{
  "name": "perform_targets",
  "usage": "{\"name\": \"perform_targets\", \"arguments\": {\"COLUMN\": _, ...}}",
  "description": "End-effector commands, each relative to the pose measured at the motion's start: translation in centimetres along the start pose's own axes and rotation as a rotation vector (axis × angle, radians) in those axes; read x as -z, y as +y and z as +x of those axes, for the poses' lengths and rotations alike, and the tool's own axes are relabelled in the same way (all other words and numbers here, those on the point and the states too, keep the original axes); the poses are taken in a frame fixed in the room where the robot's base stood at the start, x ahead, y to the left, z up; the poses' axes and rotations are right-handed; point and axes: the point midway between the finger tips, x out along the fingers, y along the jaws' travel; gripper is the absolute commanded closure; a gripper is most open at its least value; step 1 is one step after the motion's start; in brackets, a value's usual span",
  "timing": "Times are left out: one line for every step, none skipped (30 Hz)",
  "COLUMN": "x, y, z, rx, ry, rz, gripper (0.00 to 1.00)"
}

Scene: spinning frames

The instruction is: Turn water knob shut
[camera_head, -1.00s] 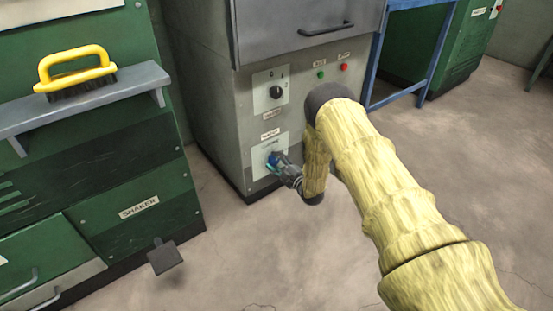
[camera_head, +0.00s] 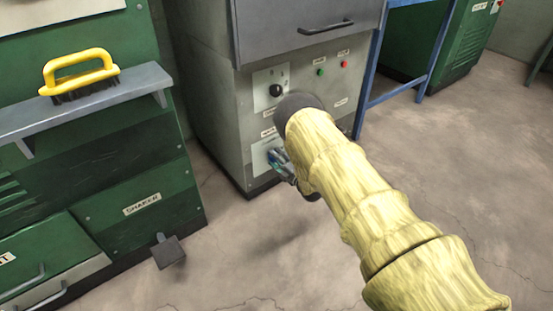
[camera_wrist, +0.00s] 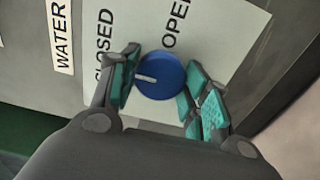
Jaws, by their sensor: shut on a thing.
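The water knob (camera_wrist: 160,76) is a round blue knob with a white pointer line, on a white plate marked CLOSED and OPEN. In the wrist view its pointer line points left, toward the CLOSED side. My gripper (camera_wrist: 158,84) has its teal-padded fingers on both sides of the knob and is shut on it. In the head view my gripper (camera_head: 277,160) is at the lower front of the grey cabinet (camera_head: 225,120), and the knob is mostly hidden there by the fingers.
A WATER label (camera_wrist: 61,35) is beside the plate. Above on the cabinet are a black knob (camera_head: 275,90), a green button (camera_head: 320,72) and a red button (camera_head: 345,65). A yellow brush (camera_head: 80,75) lies on a shelf at left. The floor in front is clear.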

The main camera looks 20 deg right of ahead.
Motion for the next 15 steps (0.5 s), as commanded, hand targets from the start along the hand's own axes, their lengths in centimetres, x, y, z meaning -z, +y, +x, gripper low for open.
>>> {"name": "perform_targets", "arguments": {"x": 0.04, "y": -0.13, "z": -0.08, "rx": 0.002, "ry": 0.0, "rz": -0.001, "gripper": 0.77}}
{"name": "perform_targets", "arguments": {"x": 0.04, "y": -0.13, "z": -0.08, "rx": 0.002, "ry": 0.0, "rz": -0.001, "gripper": 0.77}}
{"name": "perform_targets", "arguments": {"x": 0.04, "y": -0.14, "z": -0.08, "rx": 0.002, "ry": 0.0, "rz": -0.001, "gripper": 0.77}}
{"name": "perform_targets", "arguments": {"x": 0.03, "y": -0.14, "z": -0.09, "rx": 0.002, "ry": 0.0, "rz": -0.001, "gripper": 0.77}}
{"name": "perform_targets", "arguments": {"x": 0.03, "y": -0.14, "z": -0.09, "rx": 0.002, "ry": 0.0, "rz": -0.001, "gripper": 0.77}}
{"name": "perform_targets", "arguments": {"x": 0.03, "y": -0.15, "z": -0.09, "rx": 0.002, "ry": 0.0, "rz": -0.001, "gripper": 0.77}}
{"name": "perform_targets", "arguments": {"x": 0.03, "y": -0.14, "z": -0.09, "rx": 0.002, "ry": 0.0, "rz": -0.001, "gripper": 0.77}}
{"name": "perform_targets", "arguments": {"x": 0.03, "y": -0.15, "z": -0.09, "rx": 0.002, "ry": 0.0, "rz": -0.001, "gripper": 0.77}}
{"name": "perform_targets", "arguments": {"x": 0.03, "y": -0.15, "z": -0.09, "rx": 0.002, "ry": 0.0, "rz": -0.001, "gripper": 0.77}}
{"name": "perform_targets", "arguments": {"x": 0.04, "y": -0.15, "z": -0.09, "rx": 0.002, "ry": 0.0, "rz": -0.001, "gripper": 0.5}}
{"name": "perform_targets", "arguments": {"x": 0.04, "y": -0.15, "z": -0.09, "rx": 0.003, "ry": 0.0, "rz": -0.001, "gripper": 0.44}}
{"name": "perform_targets", "arguments": {"x": 0.03, "y": -0.15, "z": -0.09, "rx": 0.002, "ry": 0.0, "rz": -0.001, "gripper": 0.37}}
{"name": "perform_targets", "arguments": {"x": 0.03, "y": -0.14, "z": -0.09, "rx": 0.002, "ry": 0.0, "rz": -0.001, "gripper": 0.32}}
{"name": "perform_targets", "arguments": {"x": 0.02, "y": -0.13, "z": -0.08, "rx": 0.002, "ry": 0.0, "rz": -0.001, "gripper": 0.31}}
{"name": "perform_targets", "arguments": {"x": 0.02, "y": -0.11, "z": -0.07, "rx": 0.002, "ry": 0.0, "rz": -0.001, "gripper": 0.31}}
